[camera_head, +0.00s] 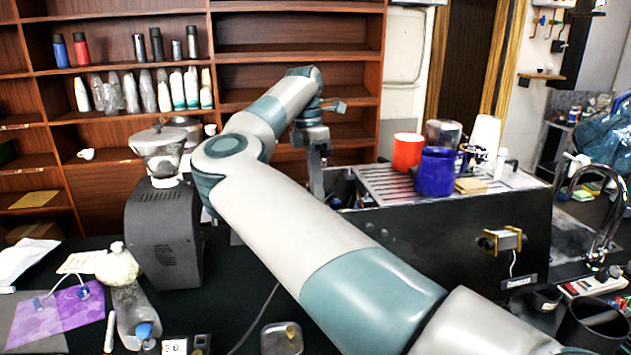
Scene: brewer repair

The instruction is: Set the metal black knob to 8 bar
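The brewer (455,245) is a black machine with a slatted metal top, standing right of centre. I cannot make out a metal black knob on it; the machine's left end is partly behind my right arm. My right arm crosses the picture from the lower right up to the upper middle. My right gripper (317,180) points down beside the machine's left end, at the far side of the arm. Its fingertips are small and partly hidden, so I cannot tell its opening or any contact. My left gripper is out of view.
A red cup (407,152) and a blue mug (436,173) stand on the machine's top. A black grinder (165,235) stands left of my arm. A bottle (131,305) and a metal tray (281,339) are on the dark counter in front. A tap (607,205) is at right.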

